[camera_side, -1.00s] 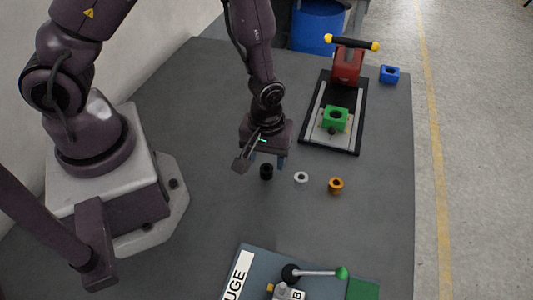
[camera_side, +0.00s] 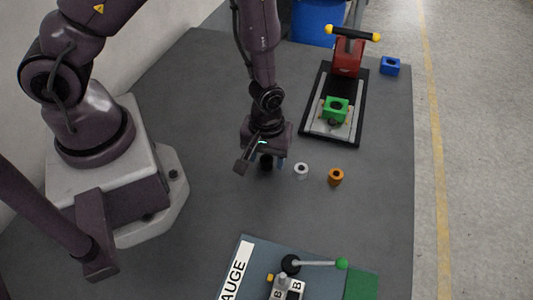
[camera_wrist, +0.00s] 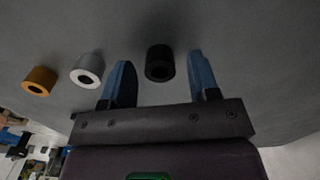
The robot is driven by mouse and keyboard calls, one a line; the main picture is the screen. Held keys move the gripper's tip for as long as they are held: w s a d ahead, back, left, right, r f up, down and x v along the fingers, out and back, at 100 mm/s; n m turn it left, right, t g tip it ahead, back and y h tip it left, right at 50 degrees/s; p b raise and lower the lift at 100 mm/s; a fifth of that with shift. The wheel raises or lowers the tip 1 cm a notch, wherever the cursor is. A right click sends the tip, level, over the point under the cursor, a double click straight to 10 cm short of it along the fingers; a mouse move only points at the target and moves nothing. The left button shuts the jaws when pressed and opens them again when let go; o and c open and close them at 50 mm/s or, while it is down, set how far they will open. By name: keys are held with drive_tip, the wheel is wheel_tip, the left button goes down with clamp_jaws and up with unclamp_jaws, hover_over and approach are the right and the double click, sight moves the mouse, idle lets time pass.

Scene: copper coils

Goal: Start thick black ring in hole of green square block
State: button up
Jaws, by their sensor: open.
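The thick black ring (camera_side: 266,163) stands on the grey table below my gripper, partly hidden by it in the side view. In the wrist view the black ring (camera_wrist: 159,63) lies between my two blue fingers. My gripper (camera_wrist: 160,80) is open, with a gap on each side of the ring. In the side view my gripper (camera_side: 267,160) points down at the ring. The green square block (camera_side: 335,109), with a round hole in its top, sits on the black-framed fixture (camera_side: 312,127) at the upper right.
A white ring (camera_side: 301,169) and an orange ring (camera_side: 335,176) stand to the right of the black ring. A blue block (camera_side: 390,66) is at the far right edge. A red press (camera_side: 347,62) stands behind the green block. A gauge board (camera_side: 250,262) lies in front.

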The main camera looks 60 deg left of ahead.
drive_tip(key=c, duration=1)
drive_tip(key=shift+o, duration=0.2)
drive_tip(key=shift+r, duration=2.5)
drive_tip(key=shift+r, duration=0.25)
wheel_tip(320, 180, up, 10)
drive_tip(key=w+a, duration=0.3)
drive_tip(key=w, duration=0.8)
drive_tip(key=w+a, duration=0.2)
drive_tip(key=w, duration=0.9)
drive_tip(key=f, duration=0.4)
drive_tip(key=shift+s+a+f, duration=0.1)
drive_tip(key=shift+s+f, duration=0.1)
drive_tip(key=shift+f, duration=2.2)
